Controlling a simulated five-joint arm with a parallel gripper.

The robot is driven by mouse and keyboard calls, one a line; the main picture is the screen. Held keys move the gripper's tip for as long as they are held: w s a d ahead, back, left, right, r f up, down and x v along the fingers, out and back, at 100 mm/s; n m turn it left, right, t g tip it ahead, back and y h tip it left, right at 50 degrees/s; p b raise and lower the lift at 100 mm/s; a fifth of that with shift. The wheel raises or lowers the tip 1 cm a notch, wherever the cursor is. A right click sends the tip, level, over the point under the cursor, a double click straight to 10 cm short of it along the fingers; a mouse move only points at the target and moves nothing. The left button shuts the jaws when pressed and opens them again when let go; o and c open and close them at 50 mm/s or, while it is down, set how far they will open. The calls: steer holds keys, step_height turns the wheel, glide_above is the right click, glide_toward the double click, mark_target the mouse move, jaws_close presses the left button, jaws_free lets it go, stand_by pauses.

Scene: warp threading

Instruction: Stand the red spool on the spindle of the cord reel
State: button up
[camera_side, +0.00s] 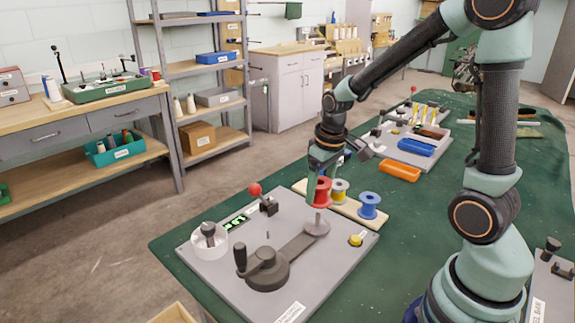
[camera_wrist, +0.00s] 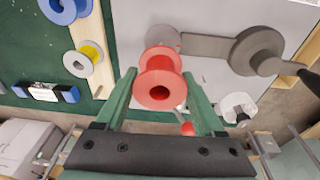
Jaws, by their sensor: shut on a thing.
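The red spool (camera_side: 320,191) is between the fingers of my gripper (camera_side: 323,172), which is shut on it. It looks close to upright, above the grey spindle base (camera_side: 316,229) of the cord reel (camera_side: 268,268). A short stretch of the spindle shows under the spool. I cannot tell whether its tip is inside the bore. In the wrist view the red spool (camera_wrist: 160,84) sits between the two green fingers (camera_wrist: 160,98), its bore facing the camera. The grey round base (camera_wrist: 162,36) shows partly behind it, and the spool hides the spindle there.
A yellow spool (camera_side: 339,190) and a blue spool (camera_side: 369,206) stand on a wooden strip behind the reel's panel. The panel carries a red-knobbed lever (camera_side: 255,189), a white dial (camera_side: 209,242) and a yellow button (camera_side: 356,240). An orange tray (camera_side: 400,172) lies farther back.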

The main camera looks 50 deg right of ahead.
mark_target(318, 208)
steer(key=shift+f, duration=3)
steer(key=shift+f, duration=0.7)
steer(key=o, duration=1.1)
steer(key=r, duration=0.3)
steer(key=s+r, duration=0.1)
steer(key=r, duration=0.7)
steer(key=shift+s+a+r, duration=0.1)
steer(key=shift+s+a, duration=0.1)
steer(key=shift+s, duration=0.15)
steer(key=shift+s+a+r, duration=0.1)
steer(key=shift+a+r, duration=0.05)
steer(key=shift+r, duration=0.4)
steer(key=shift+s+a+r+t, duration=0.65)
steer(key=shift+s+a+r, duration=0.3)
steer(key=shift+a+r, duration=0.3)
steer(key=shift+s+a+r+t, duration=0.6)
steer(key=shift+s+a+r, duration=0.3)
steer(key=shift+a+r, duration=0.35)
steer(key=shift+s+a+r+t, duration=0.65)
steer(key=shift+s+a+r, duration=0.3)
steer(key=shift+a+r, duration=0.3)
